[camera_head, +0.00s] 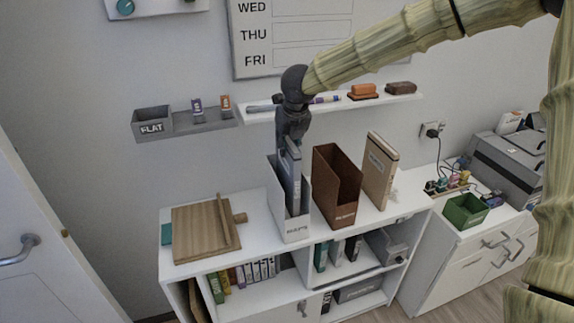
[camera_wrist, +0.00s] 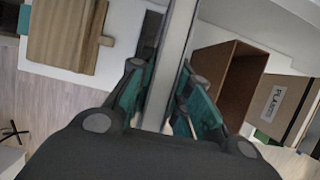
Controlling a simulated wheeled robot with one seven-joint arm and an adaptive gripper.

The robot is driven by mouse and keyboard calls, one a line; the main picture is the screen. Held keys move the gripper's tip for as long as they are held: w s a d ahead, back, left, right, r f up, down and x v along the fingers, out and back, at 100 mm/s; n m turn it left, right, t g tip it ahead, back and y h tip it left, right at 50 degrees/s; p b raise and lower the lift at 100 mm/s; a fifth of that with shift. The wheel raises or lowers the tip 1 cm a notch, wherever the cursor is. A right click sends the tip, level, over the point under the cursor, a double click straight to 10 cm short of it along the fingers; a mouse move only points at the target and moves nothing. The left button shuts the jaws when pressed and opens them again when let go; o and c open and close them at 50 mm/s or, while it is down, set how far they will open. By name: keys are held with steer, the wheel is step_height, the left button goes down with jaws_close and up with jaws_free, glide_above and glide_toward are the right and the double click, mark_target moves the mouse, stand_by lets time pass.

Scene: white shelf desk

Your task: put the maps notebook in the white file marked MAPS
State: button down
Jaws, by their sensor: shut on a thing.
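The white file (camera_head: 293,229) stands upright on the desk top, with a dark label on its front that looks like MAPS. My gripper (camera_head: 292,140) is above it, shut on a grey-blue notebook (camera_head: 291,172). The notebook is upright, and its lower part is inside the white file, hidden by the file's walls. In the wrist view the notebook (camera_wrist: 172,60) shows edge-on as a pale strip between the fingers. Whether its bottom touches the file's floor is hidden.
A brown file (camera_head: 337,190) stands just right of the white file, with a tan binder (camera_head: 379,170) beyond it. A wooden board (camera_head: 200,233) lies at left. A wall ledge (camera_head: 335,104) with pens and erasers is behind my gripper.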

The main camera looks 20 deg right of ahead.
mark_target(292, 144)
step_height(292, 144, down, 7)
steer(key=shift+p, duration=0.5)
steer(key=shift+w+f+p, duration=0.2)
steer(key=shift+f+p, duration=0.1)
steer(key=shift+f, duration=0.15)
steer(key=c, duration=1.4)
jaws_free()
steer(key=shift+f, duration=0.15)
steer(key=shift+o, duration=0.4)
steer(key=b+v, duration=0.1)
steer(key=v, duration=1.1)
steer(key=shift+s+b, duration=0.1)
steer(key=shift+b, duration=0.3)
